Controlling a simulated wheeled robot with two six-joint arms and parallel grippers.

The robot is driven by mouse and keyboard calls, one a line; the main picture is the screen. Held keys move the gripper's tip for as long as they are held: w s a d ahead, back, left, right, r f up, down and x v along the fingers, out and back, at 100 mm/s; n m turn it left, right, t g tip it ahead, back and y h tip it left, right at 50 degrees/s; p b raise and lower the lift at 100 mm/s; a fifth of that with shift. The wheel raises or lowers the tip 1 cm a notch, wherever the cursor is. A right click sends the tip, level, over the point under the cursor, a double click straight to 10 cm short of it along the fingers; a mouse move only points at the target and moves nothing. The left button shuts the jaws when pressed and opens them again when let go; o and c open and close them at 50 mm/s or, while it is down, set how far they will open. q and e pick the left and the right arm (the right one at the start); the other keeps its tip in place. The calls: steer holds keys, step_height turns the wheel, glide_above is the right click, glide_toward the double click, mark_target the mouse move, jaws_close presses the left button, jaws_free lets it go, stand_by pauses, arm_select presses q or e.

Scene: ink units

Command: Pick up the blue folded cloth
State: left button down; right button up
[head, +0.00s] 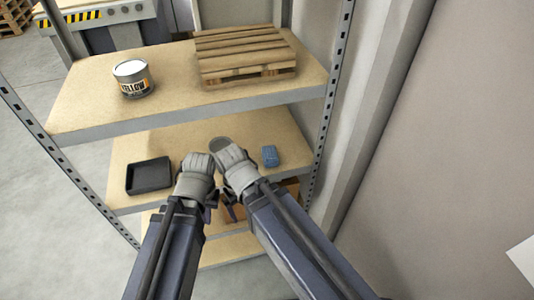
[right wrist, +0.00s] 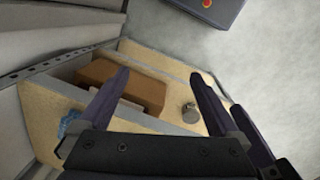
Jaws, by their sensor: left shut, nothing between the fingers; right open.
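The blue folded cloth (head: 270,156) lies on the middle shelf board (head: 240,131), right of my arms in the head view. It is small there and nothing grips it. Part of it also shows at the lower left of the right wrist view (right wrist: 70,122), left of the fingers. My left gripper (head: 211,199) is shut and empty, low in front of the shelf, left of the cloth and mostly covered by my wrists. My right gripper (right wrist: 158,75) is open with nothing between its fingers. In the head view it is largely hidden behind its own arm.
A black tray (head: 149,176) sits left on the middle board. A paint can (head: 133,79) and a wooden pallet (head: 243,54) stand on the top board, above. Perforated posts (head: 331,90) flank the shelf. A brown box (right wrist: 120,84) and a metal can (right wrist: 190,112) show lower down.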

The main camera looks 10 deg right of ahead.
stand_by(0.4)
steer(key=shift+o, duration=0.2)
steer(key=w+d+m+t, duration=0.2)
steer(key=w+d, duration=0.2)
steer(key=w, duration=0.7)
steer(key=shift+d+y, duration=0.35)
steer(key=shift+y, duration=0.05)
steer(key=r+m+t, duration=0.1)
steer(key=m+t, duration=0.2)
glide_above(270, 153)
steer(key=s, duration=0.2)
steer(key=shift+d+r, duration=0.2)
steer(key=shift+d, duration=0.15)
steer(key=shift+n, duration=0.3)
steer(key=b+x, duration=0.5)
steer(key=a+b+x, duration=0.1)
steer(key=b+x, duration=0.1)
steer(key=shift+s+d+f+b, duration=0.1)
steer(key=shift+f+b, duration=0.2)
steer(key=shift+f, duration=0.2)
steer(key=c, duration=1.5)
steer(key=shift+r, duration=0.1)
steer(key=shift+r, duration=0.1)
